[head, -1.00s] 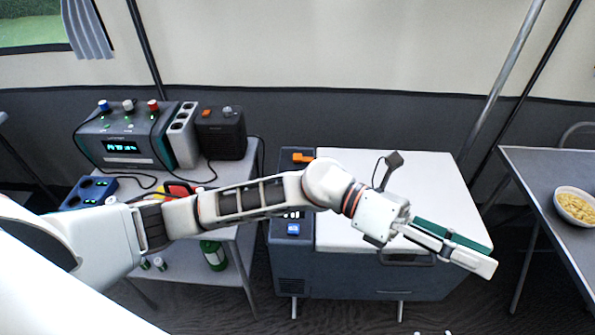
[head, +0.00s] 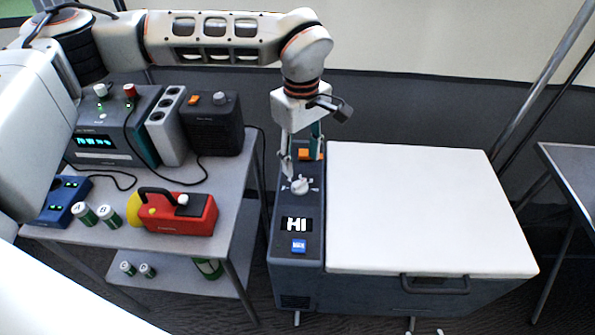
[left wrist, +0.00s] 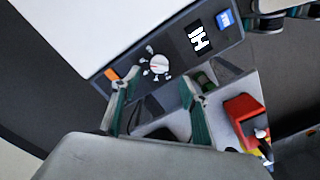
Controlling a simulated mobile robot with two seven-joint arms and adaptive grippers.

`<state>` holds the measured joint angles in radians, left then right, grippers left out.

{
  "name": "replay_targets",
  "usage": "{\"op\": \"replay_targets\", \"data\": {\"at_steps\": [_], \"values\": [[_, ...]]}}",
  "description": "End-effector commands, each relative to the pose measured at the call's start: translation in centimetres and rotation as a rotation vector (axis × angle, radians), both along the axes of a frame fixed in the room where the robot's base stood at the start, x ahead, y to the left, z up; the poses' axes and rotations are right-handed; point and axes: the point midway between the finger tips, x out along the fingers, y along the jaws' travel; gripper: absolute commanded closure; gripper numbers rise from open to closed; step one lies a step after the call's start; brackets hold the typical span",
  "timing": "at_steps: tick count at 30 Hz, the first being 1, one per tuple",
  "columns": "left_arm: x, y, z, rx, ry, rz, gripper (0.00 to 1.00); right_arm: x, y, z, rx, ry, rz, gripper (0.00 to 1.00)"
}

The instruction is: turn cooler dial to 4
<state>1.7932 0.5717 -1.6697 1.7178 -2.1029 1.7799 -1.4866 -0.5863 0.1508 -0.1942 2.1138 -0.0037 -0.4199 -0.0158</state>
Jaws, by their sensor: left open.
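The cooler (head: 430,205) stands in the middle, with a white lid and a dark control strip on its left. On this strip is the white round dial (head: 300,187), with small white marks around it; its numbers are too small to read. The dial also shows in the left wrist view (left wrist: 158,63). The display (head: 297,224) reads "HI". My left gripper (head: 302,165) is open and points down just behind and above the dial, its fingers apart and empty. Whether a fingertip touches the dial I cannot tell. My right gripper is not in view.
Beside the dial are an orange switch (head: 305,153) and a blue button (head: 299,246). On the left, a grey table (head: 235,190) holds a power unit (head: 95,140), a black box (head: 212,122), a red device (head: 180,214) and cans. The cooler's lid is clear.

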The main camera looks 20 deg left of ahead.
Motion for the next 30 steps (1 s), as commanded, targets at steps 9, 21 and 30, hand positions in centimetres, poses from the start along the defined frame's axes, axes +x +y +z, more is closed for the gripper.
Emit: {"op": "replay_targets", "data": {"at_steps": [9,21,30], "values": [[0.1,0.5,-3.4,0.013,-0.001,0.001,0.56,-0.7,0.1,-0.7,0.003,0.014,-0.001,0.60],[0.2,0.4,-7.6,0.012,-0.005,0.001,0.56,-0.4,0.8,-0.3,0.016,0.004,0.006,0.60],[0.2,0.4,-7.6,0.012,-0.008,0.001,0.56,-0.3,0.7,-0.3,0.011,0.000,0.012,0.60]]}}
